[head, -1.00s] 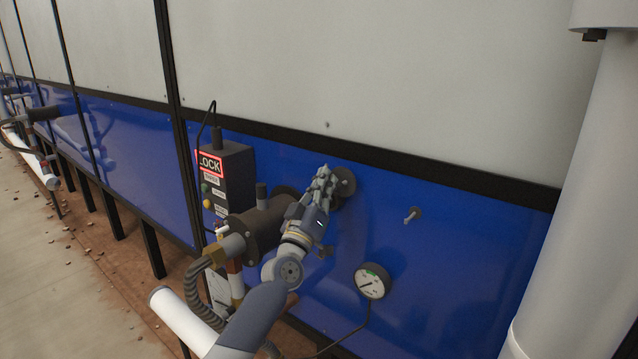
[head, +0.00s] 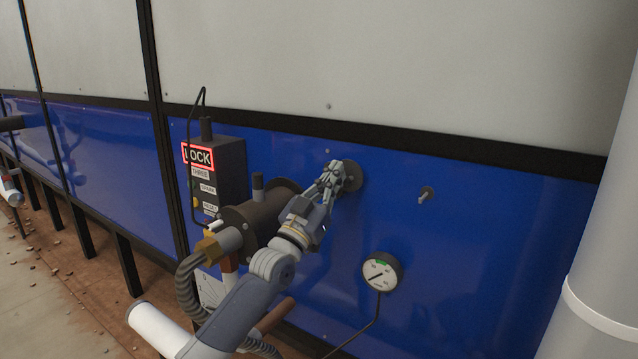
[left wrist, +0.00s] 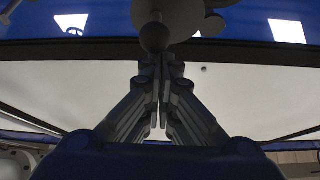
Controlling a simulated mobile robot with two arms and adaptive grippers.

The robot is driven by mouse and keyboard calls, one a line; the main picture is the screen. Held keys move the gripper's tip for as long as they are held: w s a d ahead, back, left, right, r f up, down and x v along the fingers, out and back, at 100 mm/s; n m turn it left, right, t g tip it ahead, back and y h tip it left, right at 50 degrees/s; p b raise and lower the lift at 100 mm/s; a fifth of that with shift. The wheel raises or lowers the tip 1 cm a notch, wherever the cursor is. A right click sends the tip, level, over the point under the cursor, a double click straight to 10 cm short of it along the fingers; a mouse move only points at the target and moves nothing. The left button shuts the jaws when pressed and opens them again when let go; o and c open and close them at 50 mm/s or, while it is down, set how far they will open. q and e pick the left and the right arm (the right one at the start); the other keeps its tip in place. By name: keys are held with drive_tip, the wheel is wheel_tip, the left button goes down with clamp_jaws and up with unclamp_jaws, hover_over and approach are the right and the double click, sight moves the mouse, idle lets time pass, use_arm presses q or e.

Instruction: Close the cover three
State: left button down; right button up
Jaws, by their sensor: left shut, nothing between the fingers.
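A black box (head: 218,178) with a red-framed LOCK sign and a THREE label stands on the blue panel. Beside it a dark brown burner cylinder (head: 252,224) with a flange joins the panel. A small grey round plate (head: 354,174), perhaps cover three, sits right of the burner, partly hidden by my left gripper (head: 337,172). The gripper is shut and empty, its fingertips in front of the plate. In the left wrist view the shut fingers (left wrist: 160,62) point at a dark ball-like knob (left wrist: 153,37) on a grey rounded part (left wrist: 182,18); contact is unclear.
A round gauge (head: 382,273) with a cable is low on the panel. A small stud on a disc (head: 426,194) is to the right. A thick white column (head: 600,260) stands at the far right. A ribbed hose (head: 190,283) hangs below the burner.

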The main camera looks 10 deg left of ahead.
wheel_tip(320, 180, down, 4)
drive_tip(key=d+f+b, duration=0.1)
drive_tip(key=b, duration=0.2)
use_arm(q)
wheel_tip(320, 180, down, 7)
drive_tip(key=w+a+m+g+h+p, duration=0.1)
drive_tip(key=m+g+h+p, duration=0.4)
drive_tip(key=m, duration=1.5)
drive_tip(key=shift+a+m+g+h+p, duration=0.45)
drive_tip(key=shift+a+g, duration=0.45)
drive_tip(key=shift+g, duration=1.6)
use_arm(e)
wheel_tip(320, 180, up, 7)
drive_tip(key=shift+d+f, duration=0.15)
drive_tip(key=shift+d, duration=0.05)
use_arm(q)
drive_tip(key=shift+w, duration=0.15)
drive_tip(key=shift+r, duration=0.1)
